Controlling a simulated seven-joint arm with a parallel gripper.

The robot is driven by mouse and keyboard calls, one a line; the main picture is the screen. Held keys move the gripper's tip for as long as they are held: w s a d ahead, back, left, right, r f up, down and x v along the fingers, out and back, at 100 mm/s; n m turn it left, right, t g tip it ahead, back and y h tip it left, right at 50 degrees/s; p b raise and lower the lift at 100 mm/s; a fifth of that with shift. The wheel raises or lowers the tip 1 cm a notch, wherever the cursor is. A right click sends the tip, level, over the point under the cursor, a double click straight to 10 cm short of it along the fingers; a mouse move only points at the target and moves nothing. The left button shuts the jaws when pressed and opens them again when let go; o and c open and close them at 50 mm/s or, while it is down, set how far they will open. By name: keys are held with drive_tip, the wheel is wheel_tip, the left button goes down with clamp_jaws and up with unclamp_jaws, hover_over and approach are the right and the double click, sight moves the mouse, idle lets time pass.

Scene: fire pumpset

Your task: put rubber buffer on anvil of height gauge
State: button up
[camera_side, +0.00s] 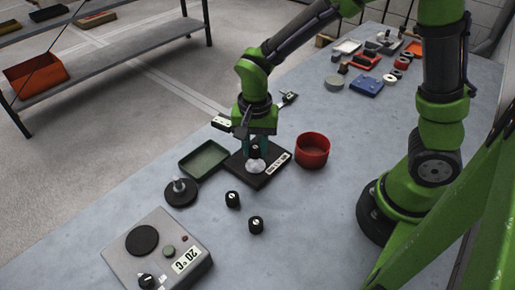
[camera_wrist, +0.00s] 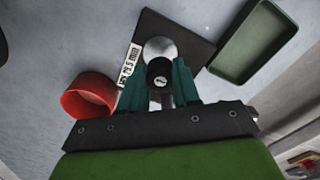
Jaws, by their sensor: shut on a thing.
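The height gauge has a dark rectangular base (camera_side: 273,176) with a white label and a pale round anvil (camera_side: 256,165); the anvil also shows in the wrist view (camera_wrist: 160,47). My gripper (camera_side: 257,146) is shut on a black cylindrical rubber buffer (camera_side: 255,152) with a pale mark on its end. In the wrist view the buffer (camera_wrist: 159,74) sits between the teal fingers and overlaps the anvil's near edge. I cannot tell whether it touches the anvil. Two similar black buffers, one nearer (camera_side: 256,225) and one farther (camera_side: 232,200), stand on the table.
A red round cup (camera_side: 313,150) stands right of the gauge, and a green tray (camera_side: 203,160) left of it. A black disc with a metal knob (camera_side: 181,193) and a grey "20°C" box (camera_side: 157,253) are at front left. Several items lie at the back.

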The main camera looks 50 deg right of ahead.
sight(255, 148)
drive_tip(key=shift+f, duration=1.65)
drive_tip(key=shift+f, duration=0.1)
drive_tip(key=o, duration=1)
drive_tip(key=shift+o, duration=0.2)
